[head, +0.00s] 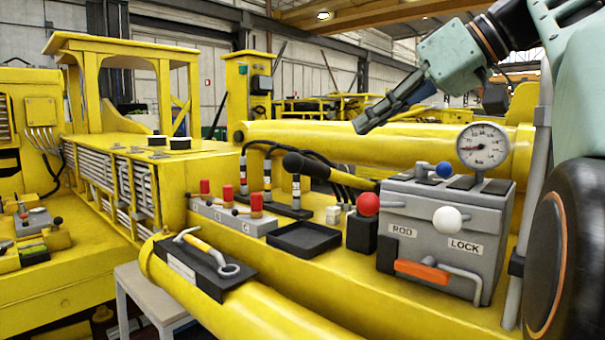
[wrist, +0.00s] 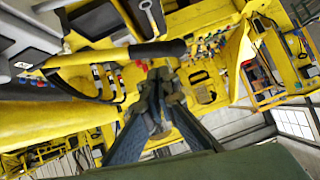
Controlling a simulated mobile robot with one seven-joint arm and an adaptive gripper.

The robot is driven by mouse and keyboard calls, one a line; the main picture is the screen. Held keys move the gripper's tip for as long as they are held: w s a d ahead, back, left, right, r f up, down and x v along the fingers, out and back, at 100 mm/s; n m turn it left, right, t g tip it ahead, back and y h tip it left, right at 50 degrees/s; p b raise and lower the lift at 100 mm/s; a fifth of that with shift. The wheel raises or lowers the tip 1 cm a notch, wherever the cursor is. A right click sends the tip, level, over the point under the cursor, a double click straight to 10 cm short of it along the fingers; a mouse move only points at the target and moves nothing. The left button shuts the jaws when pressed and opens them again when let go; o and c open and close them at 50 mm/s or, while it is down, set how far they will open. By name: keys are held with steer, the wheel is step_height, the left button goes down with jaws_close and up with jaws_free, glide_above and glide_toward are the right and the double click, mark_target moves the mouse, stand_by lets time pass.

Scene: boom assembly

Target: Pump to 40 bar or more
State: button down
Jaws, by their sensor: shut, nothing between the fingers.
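The pump unit (head: 430,232) is a grey box with ROD and LOCK labels, a red ball knob (head: 368,204), a white ball knob (head: 447,220) and an orange-gripped handle (head: 424,272). The round gauge (head: 483,146) stands on top; its needle points left, and its numbers are too small to read. The pump lever with a black grip (head: 306,164) reaches out to the left of the unit; its black grip also shows in the wrist view (wrist: 157,49). My gripper (head: 362,126) is shut and empty, above and to the right of the lever's grip, apart from it.
A yellow boom cylinder (head: 350,145) runs behind the lever. A black tray (head: 303,238), a grey block with red-capped fittings (head: 232,214) and black hoses lie left of the unit. A black plate with a yellow-handled tool (head: 195,262) sits in front. Air above the lever is free.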

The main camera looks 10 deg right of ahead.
mark_target(313, 168)
steer(key=shift+f, duration=0.1)
steer(key=x, duration=0.9)
steer(key=shift+a+p, duration=0.15)
steer(key=shift+p, duration=0.15)
steer(key=shift+w+a+f, duration=0.15)
steer(key=shift+f, duration=0.4)
steer(key=shift+w+a+f, duration=0.15)
steer(key=shift+a+f, duration=0.05)
steer(key=shift+f, duration=0.35)
steer(key=shift+a+f, duration=0.2)
steer(key=shift+f, duration=0.8)
steer(key=f+b, duration=0.1)
steer(key=b, duration=0.1)
steer(key=f+b, duration=0.1)
steer(key=b, duration=0.1)
steer(key=f+b, duration=0.1)
steer(key=b, duration=0.1)
steer(key=shift+s+a+f+n+h, duration=0.2)
steer(key=shift+a+f+n+h, duration=0.1)
steer(key=shift+a+f+n, duration=0.1)
steer(key=shift+r, duration=0.15)
